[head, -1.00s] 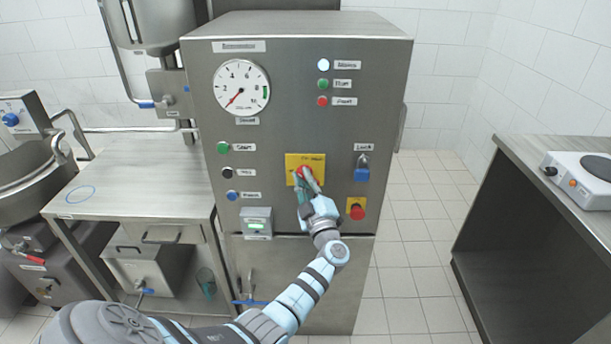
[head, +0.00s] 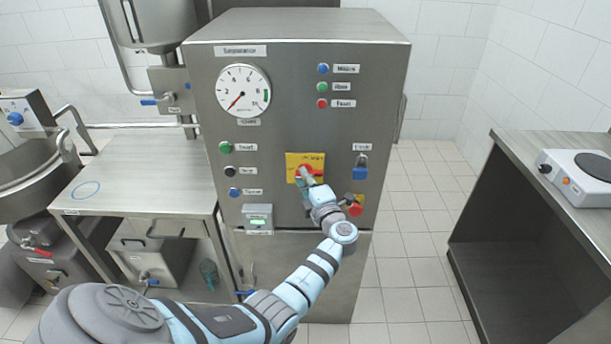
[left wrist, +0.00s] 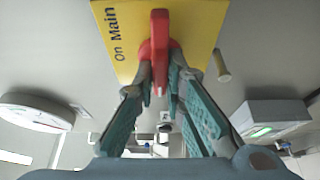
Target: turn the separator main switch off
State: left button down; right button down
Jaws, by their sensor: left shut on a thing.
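The separator cabinet (head: 330,120) stands in the middle, with a yellow main switch plate (head: 318,159) on its front. In the left wrist view the plate (left wrist: 118,45) reads "On" and "Main", turned on its side. The red switch handle (left wrist: 159,45) lies along the direction of that lettering. My left gripper (head: 304,179) is at the plate, shut on the handle. Its fingers (left wrist: 160,85) lie on both sides of the handle's near end. In the head view they hide part of the handle. My right gripper is not in view.
A gauge (head: 242,89) and several buttons are on the left. The mains lamp (head: 323,69) looks blue and unlit. A steel table (head: 135,170) stands left.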

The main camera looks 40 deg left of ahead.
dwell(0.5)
pick_arm(q)
jog(key=c, duration=1.7)
grip_release()
jog(key=shift+o, duration=0.2)
jog(key=v, duration=0.7)
jog(key=shift+d, duration=0.25)
jog(key=shift+a, duration=0.1)
